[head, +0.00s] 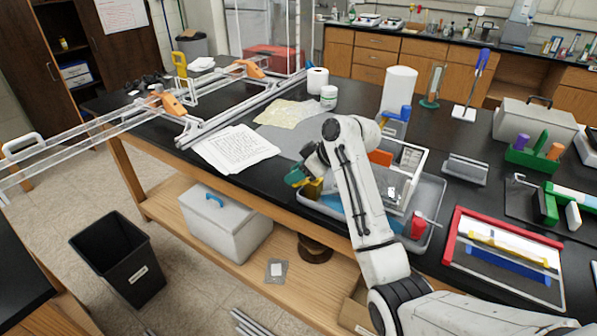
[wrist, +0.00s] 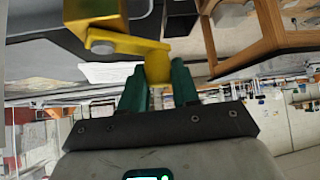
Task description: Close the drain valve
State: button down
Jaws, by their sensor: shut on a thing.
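The drain valve shows as a yellow block (head: 314,188) at the left front corner of the grey tray on the black bench. In the wrist view the yellow valve body (wrist: 95,10) is at the top left. A flat yellow lever (wrist: 130,45) with a grey bolt head runs right from it to a rounded yellow knob (wrist: 157,69). My gripper (wrist: 158,76) has its green fingers on both sides of the knob, shut on it. In the head view my gripper (head: 298,178) is just left of the valve. My arm hides part of the tray.
The grey tray (head: 434,212) holds a white-framed tank (head: 412,160) and a red-capped bottle (head: 418,226). Papers (head: 236,149) lie to the left. A red frame (head: 505,255) lies to the right. Below are a grey box (head: 225,228) on the shelf and a black bin (head: 118,258).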

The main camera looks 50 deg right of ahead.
jog(key=m, duration=0.1)
jog(key=m+h+p, duration=0.1)
jog(key=w+m+h, duration=0.1)
jog(key=shift+w+d+r+t, duration=0.1)
jog(key=shift+d+r+t, duration=0.05)
jog(key=shift+d+t, duration=0.15)
jog(key=shift+w+d+m+g+h+p, duration=0.3)
jog(key=shift+d+m+h, duration=0.2)
jog(key=shift+m+h, duration=0.7)
jog(key=shift+w+d+m+g+h+p, duration=0.15)
jog(key=shift+w+d+m+h+p, duration=0.3)
jog(key=shift+m+h, duration=0.75)
jog(key=shift+w+d+m+g+h+p, duration=0.2)
jog(key=shift+d+m+h, duration=0.5)
jog(key=shift+m, duration=0.9)
jog(key=c, duration=0.9)
grip_release()
jog(key=b+v, duration=0.1)
jog(key=v, duration=0.9)
jog(key=shift+s+a+r, duration=0.15)
jog(key=shift+a+r, duration=0.05)
jog(key=shift+a, duration=0.1)
